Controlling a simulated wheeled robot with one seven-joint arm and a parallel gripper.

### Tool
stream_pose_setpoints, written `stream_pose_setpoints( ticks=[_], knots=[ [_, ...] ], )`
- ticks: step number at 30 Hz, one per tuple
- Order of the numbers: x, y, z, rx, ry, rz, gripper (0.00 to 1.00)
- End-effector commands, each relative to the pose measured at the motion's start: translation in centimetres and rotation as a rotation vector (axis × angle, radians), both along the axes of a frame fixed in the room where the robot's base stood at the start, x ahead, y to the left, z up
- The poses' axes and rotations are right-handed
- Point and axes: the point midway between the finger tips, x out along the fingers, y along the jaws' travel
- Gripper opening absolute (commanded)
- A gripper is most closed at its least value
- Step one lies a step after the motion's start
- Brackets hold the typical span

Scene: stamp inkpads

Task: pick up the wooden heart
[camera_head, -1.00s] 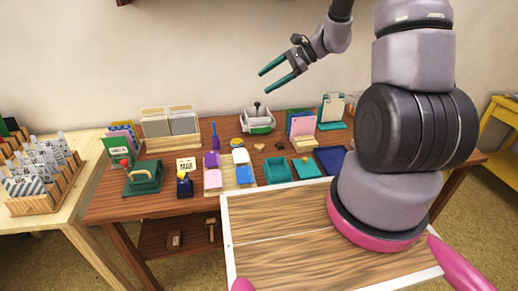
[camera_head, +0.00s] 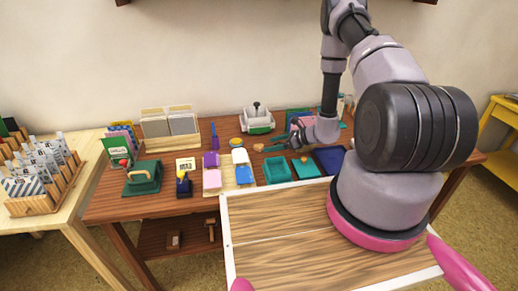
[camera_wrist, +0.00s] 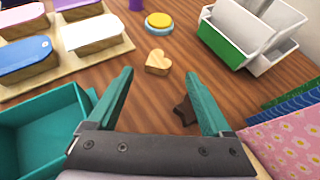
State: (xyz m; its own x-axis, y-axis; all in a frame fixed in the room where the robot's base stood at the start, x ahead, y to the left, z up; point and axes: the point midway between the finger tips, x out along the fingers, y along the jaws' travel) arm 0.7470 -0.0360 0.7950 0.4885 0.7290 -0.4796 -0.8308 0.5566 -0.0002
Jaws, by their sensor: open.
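The wooden heart (camera_wrist: 158,62) is a small light-wood block lying flat on the brown table. In the wrist view it sits ahead of my gripper, between the lines of the two fingers but beyond their tips. My gripper (camera_wrist: 160,88) has teal fingers, spread apart and empty. In the head view my gripper (camera_head: 283,144) hangs low over the table, close to the heart (camera_head: 258,147), which shows small and pale to its left. A dark brown star-shaped piece (camera_wrist: 185,110) lies by the right finger, partly hidden by it.
A teal open box (camera_wrist: 45,130) stands left of my gripper. A tray of colored inkpads (camera_wrist: 118,46) is at upper left. A yellow-topped round pad (camera_wrist: 158,22) lies beyond the heart. A white-and-green holder (camera_wrist: 245,35) stands at upper right, a pink flowered card (camera_wrist: 285,140) at lower right.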

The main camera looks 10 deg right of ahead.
Motion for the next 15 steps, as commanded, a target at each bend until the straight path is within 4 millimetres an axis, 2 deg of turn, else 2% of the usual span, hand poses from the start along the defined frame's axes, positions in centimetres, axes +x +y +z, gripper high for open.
stream_pose_setpoints(
  ticks=[9, 15],
  knots=[
    [2.0, 3.4, -1.9, 0.0, 0.0, 0.003, 0.84],
    [2.2, 3.6, -2.0, 0.0, 0.0, 0.0, 0.84]
  ],
)
